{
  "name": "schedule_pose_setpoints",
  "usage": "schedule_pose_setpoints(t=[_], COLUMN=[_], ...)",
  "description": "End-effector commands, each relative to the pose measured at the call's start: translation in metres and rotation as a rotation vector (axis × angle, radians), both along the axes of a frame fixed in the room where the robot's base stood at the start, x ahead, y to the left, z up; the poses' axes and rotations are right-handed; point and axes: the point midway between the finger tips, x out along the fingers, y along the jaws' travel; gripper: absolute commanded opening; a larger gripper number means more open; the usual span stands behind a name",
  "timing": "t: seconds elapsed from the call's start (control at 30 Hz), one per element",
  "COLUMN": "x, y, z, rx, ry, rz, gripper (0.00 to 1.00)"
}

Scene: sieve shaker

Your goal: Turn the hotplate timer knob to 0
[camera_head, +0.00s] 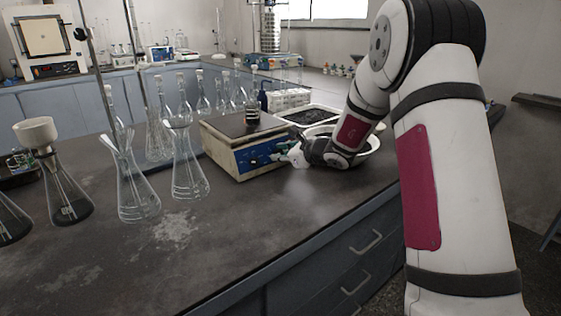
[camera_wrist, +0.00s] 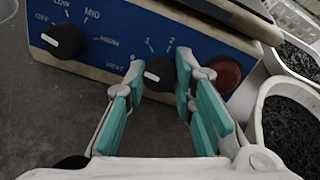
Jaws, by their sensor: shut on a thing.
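The hotplate (camera_head: 222,152) is a cream box with a blue front panel and a dark top, standing on the dark bench. In the wrist view its panel (camera_wrist: 107,22) fills the upper part. The timer knob (camera_wrist: 159,76) is black with a white pointer mark that points roughly left; numbers 1 and 2 show above it. My gripper (camera_wrist: 161,71) has its teal-padded fingers on either side of this knob, shut on it. In the head view my gripper (camera_head: 297,154) is at the right end of the panel, and the knob there is hidden.
A second black knob (camera_wrist: 64,41), marked OFF, LOW and MID, sits left of the timer knob. A red button (camera_wrist: 226,74) is close to the right finger. A white bowl (camera_head: 367,147) and a tray (camera_head: 335,113) stand right of the hotplate. Glass flasks (camera_head: 187,167) stand to its left.

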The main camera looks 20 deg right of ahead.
Motion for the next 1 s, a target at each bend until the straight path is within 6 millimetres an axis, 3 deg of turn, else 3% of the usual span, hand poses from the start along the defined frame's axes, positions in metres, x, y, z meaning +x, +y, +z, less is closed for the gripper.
schedule_pose_setpoints(t=[0.23, 0.67, 0.7, 0.77, 1.0], x=[0.0006, -0.0001, -0.0001, -0.0001, -0.0001], y=[0.0004, -0.0002, -0.0002, -0.0002, -0.0001], z=[-0.0014, 0.0004, 0.0004, 0.0004, 0.0003], rx=[-0.092, -0.111, -0.11, -0.11, -0.109], ry=[-0.031, -0.036, -0.035, -0.035, -0.035], rz=[0.038, 0.046, 0.045, 0.045, 0.045], gripper=[0.0, 0.0, 0.33, 0.45, 0.45])
